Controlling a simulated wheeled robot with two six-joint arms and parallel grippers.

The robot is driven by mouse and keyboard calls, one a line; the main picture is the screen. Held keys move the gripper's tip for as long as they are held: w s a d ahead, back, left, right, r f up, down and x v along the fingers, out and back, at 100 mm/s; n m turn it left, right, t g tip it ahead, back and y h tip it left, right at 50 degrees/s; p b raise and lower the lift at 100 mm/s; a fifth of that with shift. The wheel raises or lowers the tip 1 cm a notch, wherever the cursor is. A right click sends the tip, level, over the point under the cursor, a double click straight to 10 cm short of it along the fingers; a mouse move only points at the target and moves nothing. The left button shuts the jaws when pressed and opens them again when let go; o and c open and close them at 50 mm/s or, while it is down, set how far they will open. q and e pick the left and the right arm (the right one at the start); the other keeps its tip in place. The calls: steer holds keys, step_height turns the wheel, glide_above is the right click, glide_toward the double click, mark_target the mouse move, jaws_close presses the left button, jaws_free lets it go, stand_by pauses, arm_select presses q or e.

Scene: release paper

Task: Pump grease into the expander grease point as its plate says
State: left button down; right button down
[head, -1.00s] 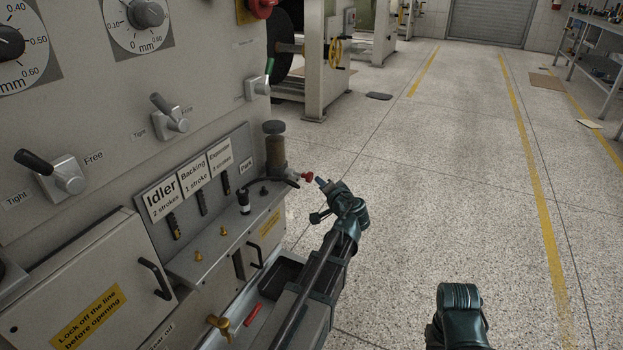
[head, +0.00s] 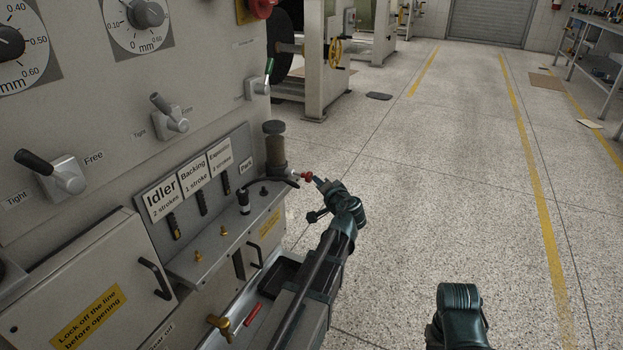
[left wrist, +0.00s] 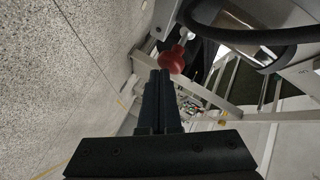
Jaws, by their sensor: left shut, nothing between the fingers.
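The grease pump (head: 275,152), a brownish cylinder with a dark cap, stands at the right end of the sloped ledge. Its lever ends in a red knob (head: 306,176), which also shows in the left wrist view (left wrist: 171,62). My left gripper (head: 317,180) is shut and empty. Its fingertips (left wrist: 160,74) are right beside the knob; I cannot tell if they touch. The Expander plate (head: 219,156) hangs right of the Idler (head: 161,198) and Backing (head: 193,173) plates; its stroke number is too small to read surely.
Brass nipples (head: 197,258) sit on the ledge front. A Park label (head: 246,165) is near the pump. Levers and dials cover the panel above. A tray (head: 286,270) and a red object (head: 253,314) lie below. The floor at right is open.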

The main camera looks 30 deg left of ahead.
arm_select(q)
steer(key=shift+s+a, duration=0.1)
steer(key=shift+a, duration=1.05)
stand_by(0.8)
steer(key=shift+d, duration=1.75)
steer(key=shift+w+d, duration=0.15)
steer(key=shift+d, duration=1.15)
steer(key=shift+w+d, duration=0.1)
steer(key=shift+d, duration=1.15)
steer(key=shift+d, duration=0.1)
steer(key=d, duration=0.3)
steer(key=shift+w+d, duration=0.1)
steer(key=shift+d, duration=0.2)
steer(key=shift+a, duration=0.1)
